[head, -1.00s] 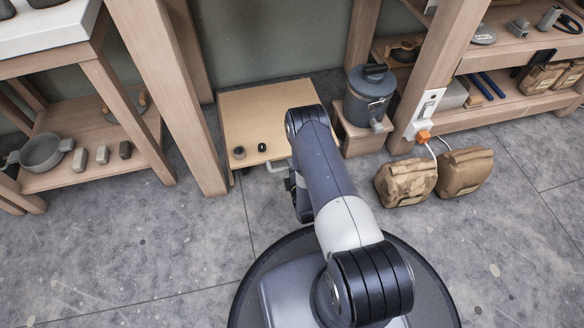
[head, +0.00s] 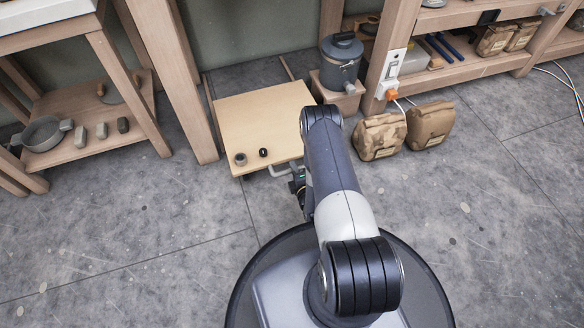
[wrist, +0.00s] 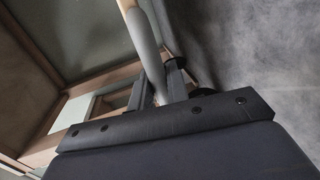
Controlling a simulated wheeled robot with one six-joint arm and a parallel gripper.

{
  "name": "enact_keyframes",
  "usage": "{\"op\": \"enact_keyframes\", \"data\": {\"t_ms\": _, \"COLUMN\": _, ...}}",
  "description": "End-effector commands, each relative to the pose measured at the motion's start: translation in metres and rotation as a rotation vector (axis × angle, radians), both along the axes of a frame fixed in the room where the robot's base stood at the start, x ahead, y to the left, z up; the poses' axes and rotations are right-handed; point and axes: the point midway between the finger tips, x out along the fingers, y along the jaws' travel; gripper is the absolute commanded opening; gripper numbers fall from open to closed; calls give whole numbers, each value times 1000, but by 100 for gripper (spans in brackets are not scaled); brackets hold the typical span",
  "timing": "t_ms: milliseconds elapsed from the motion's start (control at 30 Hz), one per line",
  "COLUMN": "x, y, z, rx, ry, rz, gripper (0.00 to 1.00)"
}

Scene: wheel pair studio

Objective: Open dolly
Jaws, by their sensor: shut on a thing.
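The dolly (head: 255,115) is a low, flat pale-wood board on the floor between two wooden frames. A grey bar handle (head: 281,171) sticks out from its front edge. My gripper (head: 298,186) is at this handle, partly hidden behind my arm in the head view. In the wrist view, the fingers (wrist: 158,88) are closed around the grey bar (wrist: 146,48). Floor and rail-like strips show behind the board's back edge, so it stands out from the wall.
Two small dark round items (head: 252,156) sit on the board's front left corner. A grey lidded canister (head: 341,62) stands on a wooden block to the right. Paper-like brown bags (head: 380,136) lie right of my arm. Open floor (head: 130,225) lies at front left.

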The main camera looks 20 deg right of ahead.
Motion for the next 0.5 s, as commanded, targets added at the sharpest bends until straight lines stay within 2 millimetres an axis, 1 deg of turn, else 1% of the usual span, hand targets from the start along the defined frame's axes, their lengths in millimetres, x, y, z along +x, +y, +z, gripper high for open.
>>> {"op": "enact_keyframes", "data": {"t_ms": 433, "x": 0, "y": 0, "z": 0, "rx": 0, "ry": 1, "rz": 1, "gripper": 0}}
{"op": "enact_keyframes", "data": {"t_ms": 467, "x": 0, "y": 0, "z": 0, "rx": 0, "ry": 1, "rz": 1, "gripper": 18}}
{"op": "enact_keyframes", "data": {"t_ms": 500, "x": 0, "y": 0, "z": 0, "rx": 0, "ry": 1, "rz": 1, "gripper": 21}}
